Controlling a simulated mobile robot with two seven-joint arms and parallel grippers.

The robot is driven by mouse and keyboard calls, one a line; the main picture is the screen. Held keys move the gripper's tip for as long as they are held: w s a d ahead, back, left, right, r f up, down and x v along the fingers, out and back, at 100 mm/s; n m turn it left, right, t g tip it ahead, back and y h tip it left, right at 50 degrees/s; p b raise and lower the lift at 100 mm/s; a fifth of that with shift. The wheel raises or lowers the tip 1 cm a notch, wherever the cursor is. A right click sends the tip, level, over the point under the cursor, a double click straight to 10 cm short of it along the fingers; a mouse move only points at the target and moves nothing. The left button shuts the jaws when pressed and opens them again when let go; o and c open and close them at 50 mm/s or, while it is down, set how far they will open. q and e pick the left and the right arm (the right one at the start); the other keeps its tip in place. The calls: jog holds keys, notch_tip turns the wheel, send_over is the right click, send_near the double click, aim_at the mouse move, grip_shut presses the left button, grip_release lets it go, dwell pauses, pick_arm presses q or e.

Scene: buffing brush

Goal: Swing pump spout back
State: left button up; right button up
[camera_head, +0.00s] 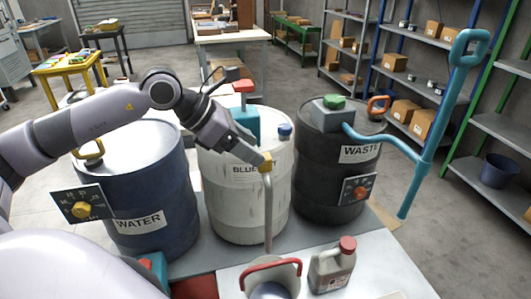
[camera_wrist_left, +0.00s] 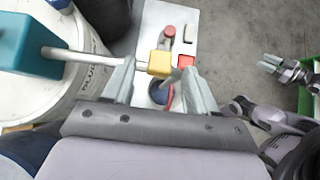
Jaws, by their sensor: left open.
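The pump (camera_head: 243,125) is a teal body with a red top on the white drum (camera_head: 225,205). Its grey spout (camera_head: 268,215) runs out to a yellow elbow (camera_head: 259,161), then hangs down over a container with a red handle (camera_head: 268,263). In the left wrist view, the teal pump body (camera_wrist_left: 28,45) is at left and the yellow elbow (camera_wrist_left: 160,63) lies between the fingertips in the picture. My left gripper (camera_wrist_left: 157,72) is open around or just short of the elbow; contact cannot be told. My right gripper (camera_wrist_left: 275,66) shows small at the right, its opening unclear.
A blue WATER drum (camera_head: 150,190) stands left. A grey jug with a red cap (camera_head: 332,268) stands beside the red-handled container. Shelves line the right.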

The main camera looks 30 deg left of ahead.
pick_arm(q)
jog(key=shift+p+x, duration=0.4)
jog(key=shift+x, duration=1.9)
grip_shut()
